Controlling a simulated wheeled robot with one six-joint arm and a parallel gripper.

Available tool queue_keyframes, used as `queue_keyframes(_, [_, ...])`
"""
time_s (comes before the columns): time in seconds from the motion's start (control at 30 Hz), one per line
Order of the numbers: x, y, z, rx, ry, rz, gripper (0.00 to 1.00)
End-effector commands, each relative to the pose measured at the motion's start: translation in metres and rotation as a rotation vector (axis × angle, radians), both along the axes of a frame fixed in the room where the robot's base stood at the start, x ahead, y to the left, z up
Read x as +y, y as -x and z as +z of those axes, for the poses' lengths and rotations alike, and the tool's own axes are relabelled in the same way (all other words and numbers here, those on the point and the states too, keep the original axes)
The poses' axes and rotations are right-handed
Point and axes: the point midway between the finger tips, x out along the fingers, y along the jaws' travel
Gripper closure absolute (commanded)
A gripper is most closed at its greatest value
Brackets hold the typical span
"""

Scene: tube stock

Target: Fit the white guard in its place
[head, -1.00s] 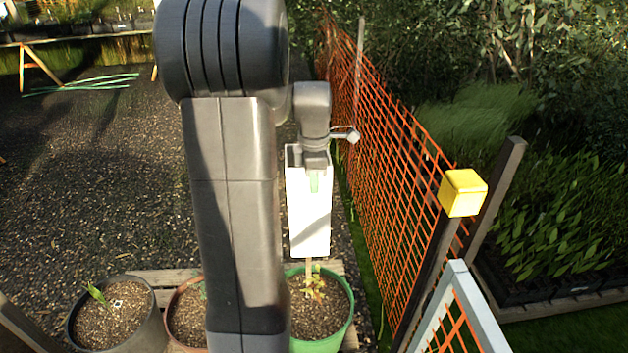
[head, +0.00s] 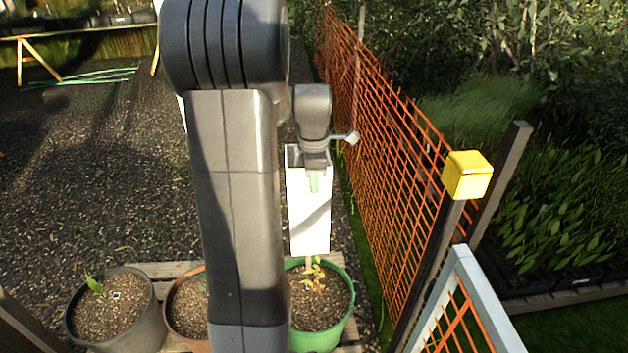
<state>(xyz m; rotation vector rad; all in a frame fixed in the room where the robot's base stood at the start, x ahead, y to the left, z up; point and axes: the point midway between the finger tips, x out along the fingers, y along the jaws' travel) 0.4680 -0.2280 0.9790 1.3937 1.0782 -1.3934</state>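The white guard (head: 309,222) is a tall square-sided tube, open at the top, upright in the head view. My gripper (head: 314,172) is at its top edge, with a finger on the near wall; it appears shut on the guard. The guard hangs above the green pot (head: 345,318), its lower end a little over the soil in this view. A small plant (head: 317,280) with yellow-green leaves and a thin stake (head: 309,262) show below the guard's lower edge. Whether the guard surrounds their tops is hidden.
A grey pot (head: 150,325) with a seedling and a terracotta pot (head: 183,312) stand left on a wooden pallet (head: 160,268). My arm hides part of them. An orange mesh fence (head: 400,150) with a yellow-capped post (head: 467,176) runs close on the right.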

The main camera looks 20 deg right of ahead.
Motion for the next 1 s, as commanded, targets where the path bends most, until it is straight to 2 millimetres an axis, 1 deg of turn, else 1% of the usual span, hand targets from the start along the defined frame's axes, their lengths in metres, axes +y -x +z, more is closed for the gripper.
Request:
queue_keyframes(0.5, [0.000, 0.000, -0.022, 0.000, 0.000, 0.000, 1.00])
queue_keyframes(0.87, [0.000, 0.000, -0.022, 0.000, 0.000, 0.000, 1.00])
queue_keyframes(1.0, [0.000, 0.000, -0.025, 0.000, 0.000, 0.000, 1.00])
